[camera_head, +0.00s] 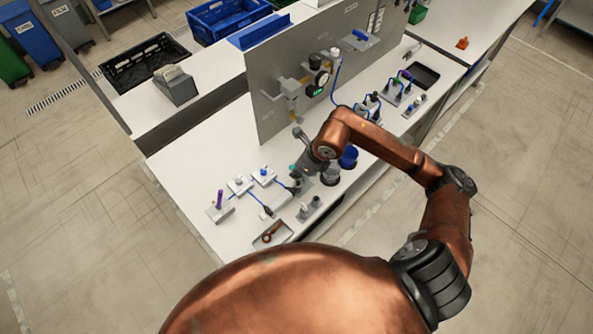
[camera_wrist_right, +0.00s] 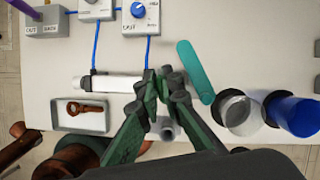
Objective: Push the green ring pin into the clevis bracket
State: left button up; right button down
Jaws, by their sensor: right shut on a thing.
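My right gripper (camera_head: 304,166) is low over the near part of the white bench, left of the blue cup. In the right wrist view its fingertips (camera_wrist_right: 159,82) are closed together on a small green thing, which I take to be the green ring pin (camera_wrist_right: 163,88); the fingers hide most of it. A tan and grey metal bracket (camera_head: 290,87) is fixed on the upright grey panel. I cannot tell whether it is the clevis bracket. My left gripper is in neither view.
A white bar (camera_wrist_right: 118,84), cabled boxes (camera_wrist_right: 139,15) and a tray (camera_wrist_right: 80,117) with a brown ring part are left. The panel (camera_head: 270,110) rises behind.

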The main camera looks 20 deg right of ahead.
jog(key=shift+f+b, duration=1.55)
jog(key=shift+b, duration=0.3)
dwell(1.3)
jog(key=c, duration=2)
grip_release()
jog(key=shift+c, duration=0.2)
jog(key=shift+o, duration=0.7)
jog(key=o, duration=0.4)
jog(key=shift+o, duration=0.2)
jog(key=shift+r, duration=0.15)
jog(key=shift+r+p, duration=1.7)
jog(key=shift+r, duration=1.25)
